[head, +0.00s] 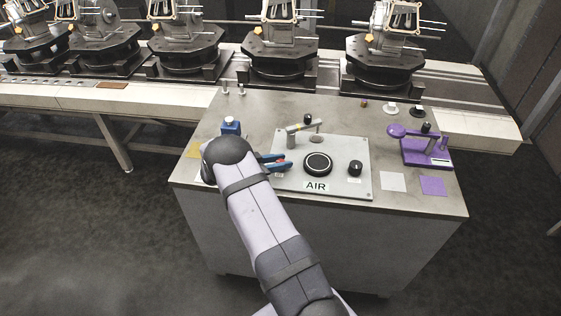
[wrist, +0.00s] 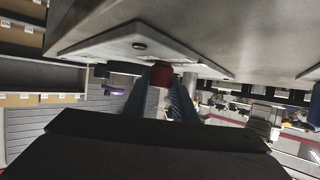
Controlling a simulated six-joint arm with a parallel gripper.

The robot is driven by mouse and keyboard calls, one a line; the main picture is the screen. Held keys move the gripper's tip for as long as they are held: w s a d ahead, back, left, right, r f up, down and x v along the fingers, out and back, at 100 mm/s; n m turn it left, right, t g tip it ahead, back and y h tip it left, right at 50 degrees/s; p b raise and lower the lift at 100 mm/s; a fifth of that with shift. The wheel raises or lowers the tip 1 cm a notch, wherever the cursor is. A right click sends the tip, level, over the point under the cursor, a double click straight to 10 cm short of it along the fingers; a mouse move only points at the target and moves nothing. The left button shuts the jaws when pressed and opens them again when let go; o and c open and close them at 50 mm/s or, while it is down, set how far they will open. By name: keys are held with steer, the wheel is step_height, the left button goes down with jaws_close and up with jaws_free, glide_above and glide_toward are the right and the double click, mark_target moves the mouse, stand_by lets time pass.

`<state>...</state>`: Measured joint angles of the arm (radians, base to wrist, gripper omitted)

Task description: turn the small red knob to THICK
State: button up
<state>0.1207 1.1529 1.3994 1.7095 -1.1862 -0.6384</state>
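The small red knob (wrist: 161,76) shows in the wrist view between the tips of my gripper's two blue fingers. My gripper (head: 281,162) is at the left part of the grey AIR panel (head: 343,184) in the head view. Its fingers lie on either side of the knob, and only a trace of red shows between them there. I cannot tell whether the fingers press on the knob or stand slightly apart from it. The knob's pointer and the THICK mark are hidden.
On the panel are a large black dial (head: 318,164), a smaller black knob (head: 355,168) and a lever (head: 304,127). A blue block-like item (head: 231,127) stands behind my wrist. A purple fixture (head: 427,149) is at the right. The conveyor (head: 469,117) runs behind.

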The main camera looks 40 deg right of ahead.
steer(key=c, duration=0.4)
steer(key=shift+w+f+m+g+b, duration=0.1)
steer(key=shift+m+g+b, duration=0.35)
steer(key=shift+b, duration=0.55)
steer(key=shift+m+g+b, duration=0.45)
steer(key=shift+g+b, duration=0.2)
steer(key=shift+b, duration=0.25)
steer(key=shift+d+m+g+b, duration=0.1)
steer(key=shift+m+g+b, duration=0.55)
steer(key=shift+b, duration=0.6)
steer(key=m+g+b, duration=0.1)
steer(key=b, duration=0.3)
steer(key=shift+w+m+g+y, duration=0.1)
steer(key=shift+m+g+y, duration=0.15)
steer(key=shift+g+y, duration=0.15)
steer(key=m+g+b, duration=0.1)
steer(key=b, duration=0.1)
steer(key=shift+r+y+b, duration=0.2)
steer(key=shift+y+b, duration=0.1)
steer(key=shift+b, duration=0.05)
steer(key=shift+r+b, duration=0.15)
steer(key=shift+b, duration=0.35)
